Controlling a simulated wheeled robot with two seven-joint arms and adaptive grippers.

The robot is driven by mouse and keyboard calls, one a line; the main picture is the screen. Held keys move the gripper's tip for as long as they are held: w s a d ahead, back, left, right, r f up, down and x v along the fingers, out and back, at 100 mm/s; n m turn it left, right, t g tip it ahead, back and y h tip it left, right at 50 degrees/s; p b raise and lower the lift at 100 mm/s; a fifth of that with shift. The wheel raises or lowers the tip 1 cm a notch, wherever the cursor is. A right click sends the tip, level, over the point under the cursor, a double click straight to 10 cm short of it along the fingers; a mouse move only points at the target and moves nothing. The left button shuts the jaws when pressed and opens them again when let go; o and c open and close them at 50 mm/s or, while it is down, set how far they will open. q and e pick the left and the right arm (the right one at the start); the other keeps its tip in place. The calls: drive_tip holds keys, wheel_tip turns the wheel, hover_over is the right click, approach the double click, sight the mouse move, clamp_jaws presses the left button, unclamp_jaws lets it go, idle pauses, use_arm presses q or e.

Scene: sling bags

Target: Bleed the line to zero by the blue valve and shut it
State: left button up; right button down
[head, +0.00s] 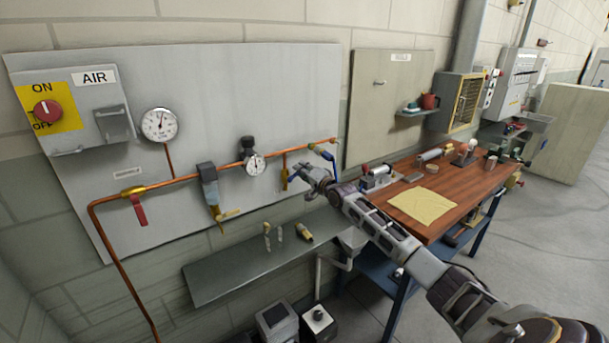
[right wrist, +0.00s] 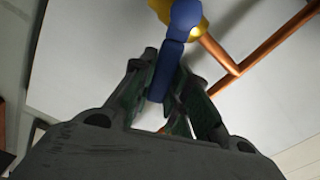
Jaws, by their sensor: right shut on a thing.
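In the right wrist view the blue handle (right wrist: 168,70) hangs from a yellow valve body (right wrist: 196,18) and runs down between my fingers. My right gripper (right wrist: 166,85) is shut on this handle; it also shows in the head view (head: 318,174). A small gauge (head: 255,163) sits under a black regulator knob (head: 248,142). A larger gauge (head: 159,124) is further left. Their readings are too small to tell. My left gripper is out of view.
A red lever (head: 140,209) hangs down from the pipe at the left. A red switch (head: 47,110) sits on a yellow plate. A grey shelf (head: 225,277) with small fittings is below the pipe. A wooden bench (head: 470,190) with tools stands close on the right.

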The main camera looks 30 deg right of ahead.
sight(290, 177)
drive_tip(key=n, duration=0.1)
drive_tip(key=r+n+p, duration=0.1)
drive_tip(key=shift+a+r+n, duration=0.15)
drive_tip(key=shift+a+n, duration=0.15)
drive_tip(key=shift+a, duration=0.1)
drive_tip(key=shift+a+r+n+p, duration=0.3)
drive_tip(key=shift+r+n+p, duration=0.1)
drive_tip(key=shift+n+p, duration=0.45)
drive_tip(key=n, duration=0.1)
drive_tip(key=a+r+n+p, duration=0.1)
drive_tip(key=shift+s+a+n, duration=0.1)
drive_tip(key=shift+n, duration=0.25)
drive_tip(key=shift+a+r+n+p, duration=0.15)
drive_tip(key=shift+a+n+p, duration=0.35)
drive_tip(key=shift+n, duration=0.5)
drive_tip(key=shift+s+a+r+n+p, duration=0.15)
drive_tip(key=shift+a+n+p, duration=0.4)
drive_tip(key=shift+n, duration=0.65)
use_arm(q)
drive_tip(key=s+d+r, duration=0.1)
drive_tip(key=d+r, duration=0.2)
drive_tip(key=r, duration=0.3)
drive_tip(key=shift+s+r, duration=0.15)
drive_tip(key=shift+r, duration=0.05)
use_arm(e)
drive_tip(key=shift+a+n, duration=0.6)
drive_tip(key=shift+n, duration=0.5)
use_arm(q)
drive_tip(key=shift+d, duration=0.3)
